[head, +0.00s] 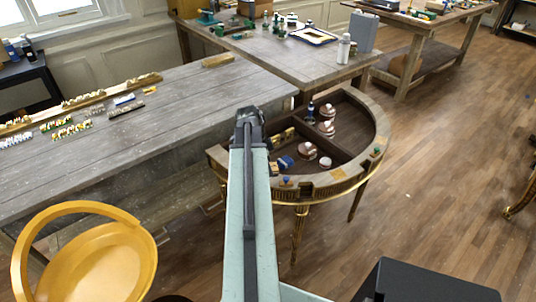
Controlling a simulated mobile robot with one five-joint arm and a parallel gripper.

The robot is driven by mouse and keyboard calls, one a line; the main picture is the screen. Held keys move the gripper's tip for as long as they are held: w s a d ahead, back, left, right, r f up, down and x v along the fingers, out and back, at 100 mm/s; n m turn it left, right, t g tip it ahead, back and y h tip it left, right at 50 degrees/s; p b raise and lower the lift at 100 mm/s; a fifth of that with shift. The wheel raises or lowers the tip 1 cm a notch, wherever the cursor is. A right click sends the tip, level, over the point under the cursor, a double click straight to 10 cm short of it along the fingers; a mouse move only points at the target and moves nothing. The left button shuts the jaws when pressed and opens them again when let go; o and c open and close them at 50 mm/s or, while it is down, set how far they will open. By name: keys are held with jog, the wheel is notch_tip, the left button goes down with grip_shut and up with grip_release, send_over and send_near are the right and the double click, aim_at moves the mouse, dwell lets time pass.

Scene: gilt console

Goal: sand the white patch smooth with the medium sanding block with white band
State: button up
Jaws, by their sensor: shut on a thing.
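My gripper (248,120) is at the far end of my pale green arm, over the table edge beside the left end of the half-round gilt console (375,122). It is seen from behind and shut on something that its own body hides. Several small round pieces with brown and white parts, one of them a brown and white piece (307,151), stand in the console's open dark interior. A blue piece (285,162) lies near its front. I cannot make out the white patch or tell which piece is the medium sanding block with white band.
A long grey wooden table (150,150) with rows of small items fills the left. A second table (290,62) with a white bottle (343,49) stands behind the console. A yellow chair (100,262) is at front left.

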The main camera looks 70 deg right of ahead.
jog(key=shift+r+p, duration=1.95)
jog(key=shift+r, duration=0.2)
